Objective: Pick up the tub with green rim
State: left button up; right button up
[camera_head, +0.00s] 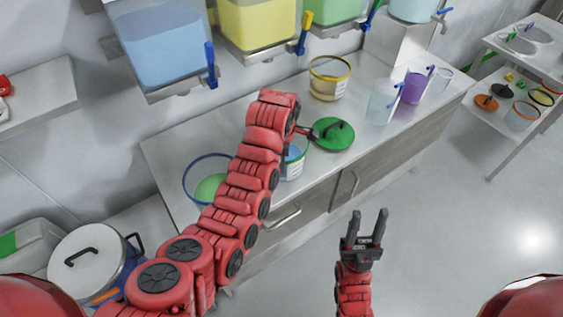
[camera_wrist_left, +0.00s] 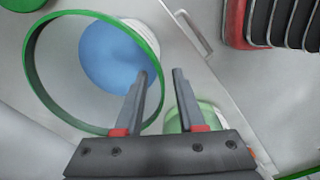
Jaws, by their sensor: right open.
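The tub with green rim (camera_wrist_left: 35,75) shows in the left wrist view as a large green ring with clear walls, a blue round patch inside its outline. In the head view a clear tub with a label and blue contents (camera_head: 293,165) stands at the counter's front, mostly hidden behind my left arm. My left gripper (camera_wrist_left: 163,72) is open, its fingers on either side of the ring's edge in the picture; contact cannot be told. In the head view it is mostly hidden by its own arm. My right gripper (camera_head: 371,214) is open and empty, in front of the counter.
A blue-rimmed tub (camera_head: 190,185) stands left of my arm, a yellow-rimmed tub (camera_head: 328,80) behind. Jugs (camera_head: 383,103) stand right. Dispensers (camera_head: 165,50) overhang the counter (camera_head: 400,140).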

aim_at(281, 180)
pick_arm(q)
jog(key=f, duration=0.1)
jog(key=f+p, duration=0.1)
jog(key=f, duration=0.1)
jog(key=f+p, duration=0.1)
jog(key=f, duration=0.1)
jog(key=shift+w+a+f, duration=0.2)
jog(key=shift+w+f, duration=0.05)
jog(key=shift+w, duration=0.05)
jog(key=shift+w+f+p, duration=0.1)
jog(key=shift+f+p, duration=0.3)
jog(key=shift+f, duration=0.35)
grip_shut()
dwell(0.7)
